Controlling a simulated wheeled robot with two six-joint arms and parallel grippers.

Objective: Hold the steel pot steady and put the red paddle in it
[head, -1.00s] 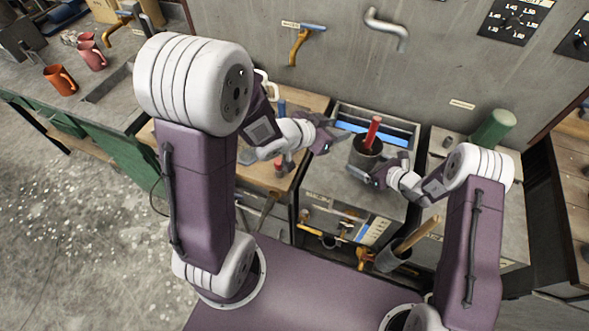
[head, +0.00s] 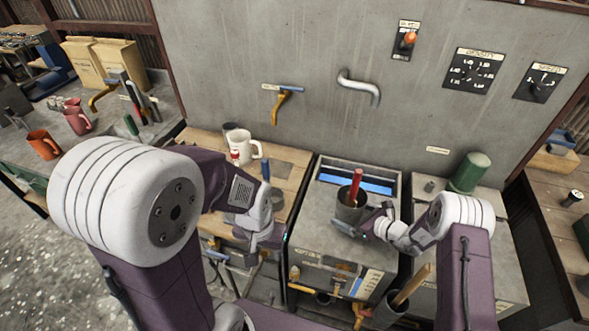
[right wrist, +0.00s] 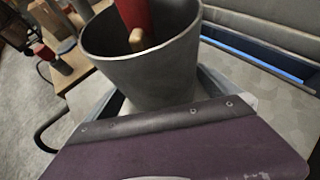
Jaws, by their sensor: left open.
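The steel pot (head: 350,209) is a dark grey cup standing on a grey worktop. The red paddle (head: 356,184) stands upright inside it, slightly tilted, its upper part above the rim. In the right wrist view the pot (right wrist: 145,65) is large and near, with the red paddle (right wrist: 134,14) inside its mouth. My right gripper (head: 364,218) has a finger on either side of the pot's lower part and is shut on it. My left gripper (head: 265,238) is open, left of the pot and apart from it; its fingertips are hard to make out.
A white mug (head: 242,147) stands on the wooden bench to the left. A blue-lit slot (head: 355,183) lies behind the pot. A green cylinder (head: 469,172) stands at right. A container with a wooden handle (head: 412,284) is low in front.

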